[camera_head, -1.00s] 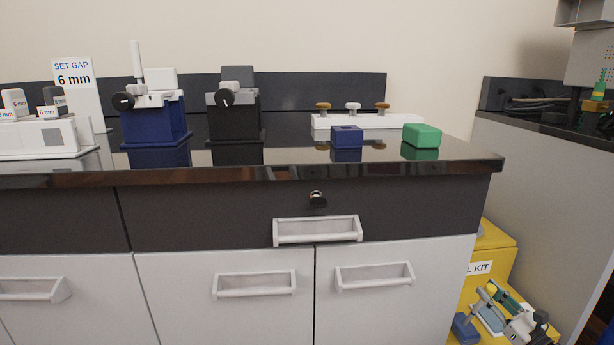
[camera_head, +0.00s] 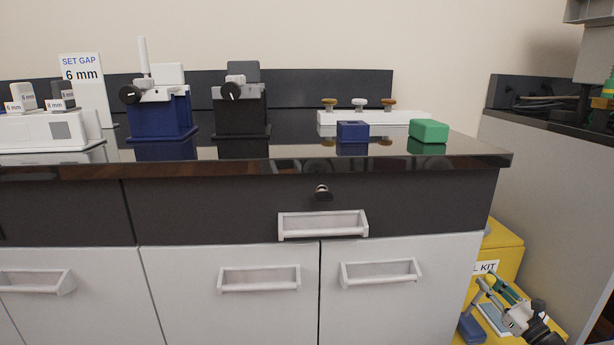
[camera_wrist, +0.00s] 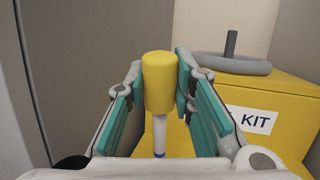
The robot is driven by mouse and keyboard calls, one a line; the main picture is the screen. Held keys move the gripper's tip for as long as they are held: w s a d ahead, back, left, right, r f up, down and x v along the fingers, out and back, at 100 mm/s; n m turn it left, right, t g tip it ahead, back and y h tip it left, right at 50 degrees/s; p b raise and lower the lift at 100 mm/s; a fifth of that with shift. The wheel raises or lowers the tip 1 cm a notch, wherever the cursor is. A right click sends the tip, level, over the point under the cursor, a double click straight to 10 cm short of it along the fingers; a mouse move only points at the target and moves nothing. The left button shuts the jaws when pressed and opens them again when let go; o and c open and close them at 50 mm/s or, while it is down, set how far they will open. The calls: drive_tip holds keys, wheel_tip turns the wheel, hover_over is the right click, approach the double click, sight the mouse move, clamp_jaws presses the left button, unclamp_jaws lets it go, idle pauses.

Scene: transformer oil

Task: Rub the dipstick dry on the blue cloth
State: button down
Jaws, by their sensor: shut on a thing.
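My gripper (camera_wrist: 158,75) is shut on the yellow grip of the dipstick (camera_wrist: 160,92), which stands upright between the teal finger pads in the wrist view. A pale shaft with a dark blue lower part shows below the grip. Its lower end is hidden by my gripper. In the head view my gripper (camera_head: 492,287) is at the lower right, in front of the yellow kit box (camera_head: 503,240). A flat pale-blue patch (camera_head: 491,318) and a dark blue piece (camera_head: 471,328) show on lower yellow there; I cannot tell which is the cloth, or whether the dipstick touches either.
A dark counter (camera_head: 300,157) over grey cabinets (camera_head: 230,265) fills the middle. It bears a navy block (camera_head: 352,132), a green block (camera_head: 428,131) and gauges. A grey cabinet (camera_head: 560,200) stands right, leaving a narrow gap. A grey ring (camera_wrist: 225,64) tops the kit box.

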drive_tip(key=shift+r+p, duration=2.65)
drive_tip(key=shift+r, duration=0.85)
